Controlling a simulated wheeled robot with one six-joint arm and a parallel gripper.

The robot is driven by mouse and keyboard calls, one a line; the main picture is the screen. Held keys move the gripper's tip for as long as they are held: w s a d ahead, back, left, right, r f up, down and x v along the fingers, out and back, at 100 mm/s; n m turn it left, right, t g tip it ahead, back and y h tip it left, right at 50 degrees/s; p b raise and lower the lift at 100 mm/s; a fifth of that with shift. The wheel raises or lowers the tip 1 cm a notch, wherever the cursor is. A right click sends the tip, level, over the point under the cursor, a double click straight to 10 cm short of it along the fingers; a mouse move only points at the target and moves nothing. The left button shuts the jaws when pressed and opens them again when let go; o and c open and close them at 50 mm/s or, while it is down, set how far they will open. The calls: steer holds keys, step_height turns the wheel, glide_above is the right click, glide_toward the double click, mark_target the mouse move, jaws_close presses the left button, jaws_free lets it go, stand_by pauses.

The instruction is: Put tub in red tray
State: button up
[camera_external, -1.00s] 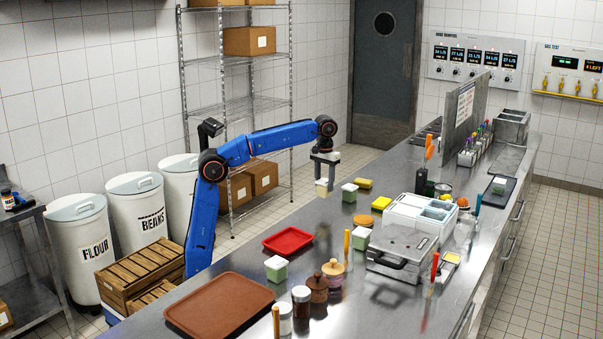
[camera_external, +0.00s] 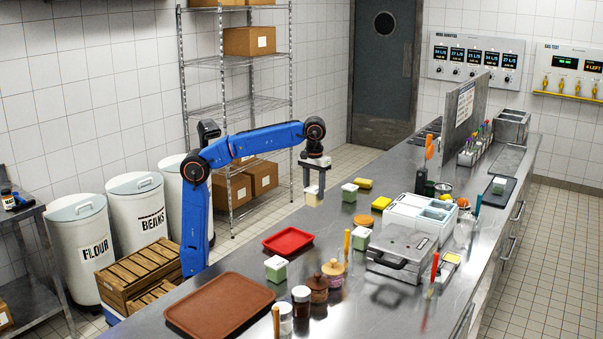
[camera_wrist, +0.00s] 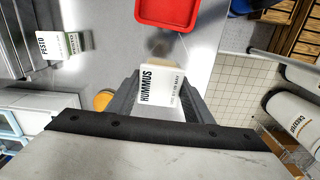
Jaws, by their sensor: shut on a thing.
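My gripper (camera_external: 314,188) is shut on a small tub (camera_external: 313,199) with a white lid and a cream body. It holds the tub above the steel counter, near its left edge. In the wrist view the held tub (camera_wrist: 160,85) reads "HUMMUS" and sits between the fingers (camera_wrist: 158,98). The red tray (camera_external: 288,240) lies empty on the counter, nearer the camera and to the left of the held tub. The red tray also shows at the top of the wrist view (camera_wrist: 168,12).
Green tubs with white lids stand at the counter's left side (camera_external: 349,192), by the orange stick (camera_external: 361,238) and near the red tray (camera_external: 276,268). A brown tray (camera_external: 220,304) lies at the front. A pestle-like jar (camera_external: 333,272) stands right of the red tray.

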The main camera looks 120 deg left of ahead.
steer(key=d, duration=1.6)
glide_above(288, 244)
steer(key=shift+n, duration=0.3)
steer(key=f, duration=1)
steer(key=shift+a+f, duration=0.1)
steer(key=shift+a, duration=0.1)
steer(key=o, duration=1.3)
steer(key=shift+f, duration=0.1)
step_height(288, 244, up, 12)
steer(key=shift+r, duration=0.15)
steer(key=shift+s, duration=0.1)
